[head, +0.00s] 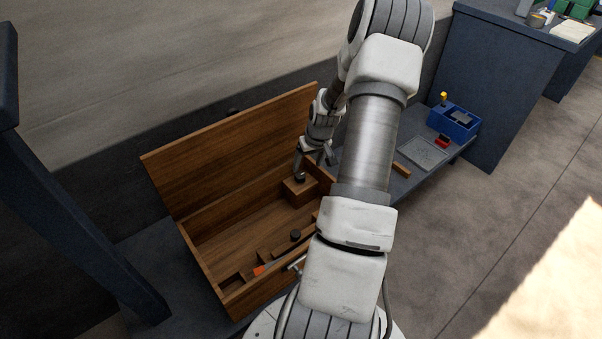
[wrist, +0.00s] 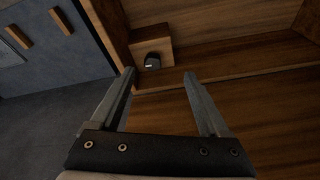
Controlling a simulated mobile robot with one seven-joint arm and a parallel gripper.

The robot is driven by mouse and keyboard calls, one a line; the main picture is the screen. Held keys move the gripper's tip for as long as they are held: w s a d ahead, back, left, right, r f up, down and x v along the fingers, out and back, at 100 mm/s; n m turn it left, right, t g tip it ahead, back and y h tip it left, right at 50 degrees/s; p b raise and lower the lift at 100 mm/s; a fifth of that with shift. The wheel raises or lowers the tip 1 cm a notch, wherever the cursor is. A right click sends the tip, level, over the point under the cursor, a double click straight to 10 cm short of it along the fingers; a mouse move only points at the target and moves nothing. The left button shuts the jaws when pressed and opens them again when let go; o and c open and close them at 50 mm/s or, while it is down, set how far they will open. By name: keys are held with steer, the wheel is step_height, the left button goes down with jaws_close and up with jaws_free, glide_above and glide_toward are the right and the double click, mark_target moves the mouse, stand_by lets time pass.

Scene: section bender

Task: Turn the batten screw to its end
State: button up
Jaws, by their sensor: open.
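An open wooden chest (head: 215,250) stands on a low dark bench, its lid raised at the back. A wooden block (head: 300,190) sits in its far right corner with a dark round knob (head: 300,178) on top. A second dark knob (head: 295,236) stands near the front strips of the chest. I cannot tell which knob is the batten screw. My gripper (head: 314,164) is open and empty above the block. In the wrist view the block's knob (wrist: 152,62) shows beyond and between the fingertips (wrist: 158,76), apart from them.
An orange piece (head: 259,270) lies near the chest's front. To the right, the bench holds a grey tray (head: 422,153), a red item (head: 442,141) and a blue bin (head: 453,124). My arm hides part of the chest's right side. The chest's middle floor is clear.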

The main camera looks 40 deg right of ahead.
mark_target(300, 175)
step_height(300, 175, up, 4)
steer(key=d+n+t, duration=0.1)
steer(key=d+n, duration=0.1)
steer(key=n, duration=0.1)
steer(key=b+x, duration=0.5)
steer(key=x, duration=1.2)
steer(key=shift+d+f+b, duration=0.1)
steer(key=shift+d+b, duration=0.05)
steer(key=shift+b, duration=0.15)
jaws_close()
